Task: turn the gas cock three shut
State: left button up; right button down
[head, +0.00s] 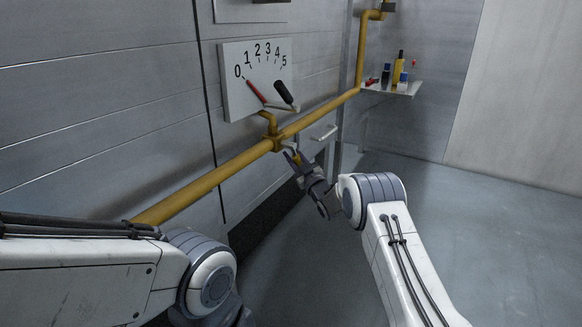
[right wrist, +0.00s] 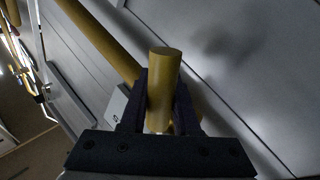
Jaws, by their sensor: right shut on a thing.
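A yellow gas pipe (head: 200,184) runs along the wall, with a fitting (head: 277,142) below the dial. My right gripper (head: 297,163) is at this fitting. In the right wrist view its two dark fingers are shut on a yellow round-ended handle (right wrist: 164,75), which I take to be the gas cock's. The handle is mostly hidden by the gripper in the head view. A white dial plate (head: 235,95) numbered 0 to 5 hangs above, with a red pointer (head: 256,91) near the 0 and a black-gripped lever (head: 285,93). My left arm enters at lower left; its gripper is out of view.
A small wall shelf (head: 392,89) with several bottles stands at the back, beside the rising pipe. A metal door handle (head: 323,133) is on the wall panel right of the fitting. The grey floor (head: 480,220) to the right is clear.

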jog(key=shift+w+d+r+n+t+y+b, duration=0.3)
jog(key=shift+n+b, duration=0.25)
jog(key=shift+n, duration=0.25)
jog(key=c, duration=0.7)
grip_release()
jog(key=shift+o, duration=0.2)
jog(key=shift+r, duration=0.1)
jog(key=p+v, duration=0.5)
jog(key=v, duration=0.5)
jog(key=shift+s, duration=0.25)
